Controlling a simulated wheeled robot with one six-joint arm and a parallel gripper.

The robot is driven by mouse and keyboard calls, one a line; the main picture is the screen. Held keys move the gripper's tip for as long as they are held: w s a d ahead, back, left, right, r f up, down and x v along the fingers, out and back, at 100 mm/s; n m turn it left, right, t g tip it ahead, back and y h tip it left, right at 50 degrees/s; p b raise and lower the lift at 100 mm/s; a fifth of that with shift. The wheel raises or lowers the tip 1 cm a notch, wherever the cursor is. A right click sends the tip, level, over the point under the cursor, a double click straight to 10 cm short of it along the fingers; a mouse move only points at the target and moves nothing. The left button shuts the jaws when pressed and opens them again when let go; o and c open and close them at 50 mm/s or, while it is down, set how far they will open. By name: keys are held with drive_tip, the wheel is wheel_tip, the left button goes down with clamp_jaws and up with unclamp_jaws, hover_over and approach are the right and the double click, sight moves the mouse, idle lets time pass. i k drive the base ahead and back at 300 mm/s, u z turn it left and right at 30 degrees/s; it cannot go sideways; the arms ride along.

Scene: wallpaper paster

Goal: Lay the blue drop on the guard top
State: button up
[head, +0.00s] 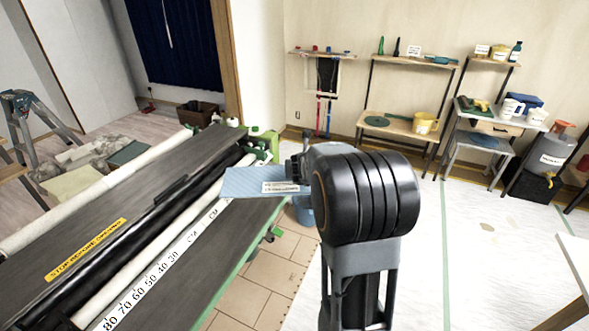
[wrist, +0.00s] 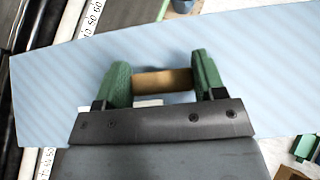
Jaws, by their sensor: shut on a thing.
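The blue drop (head: 255,180) is a pale blue striped sheet with a white label, held out flat in the head view. It fills much of the wrist view (wrist: 60,95). My gripper (wrist: 163,78) has green fingers shut on a tan block (wrist: 162,80) at the drop; how the block joins the sheet is unclear. In the head view my wrist hides the fingers. The drop's left end overlaps the right edge of the pasting machine in the picture; I cannot tell whether it touches. The machine's dark flat top (head: 95,215), probably the guard top, carries a yellow warning label (head: 88,249).
A white number scale (head: 150,275) and rollers run along the machine. A blue bucket (head: 303,212) is partly hidden behind my arm. Shelves with tools and pots (head: 400,130) line the back wall. The pale floor sheet (head: 490,230) at right is mostly clear.

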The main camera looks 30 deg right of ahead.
sight(171, 168)
drive_tip(key=z, duration=0.95)
drive_tip(key=i, duration=1.7)
drive_tip(key=u, duration=3)
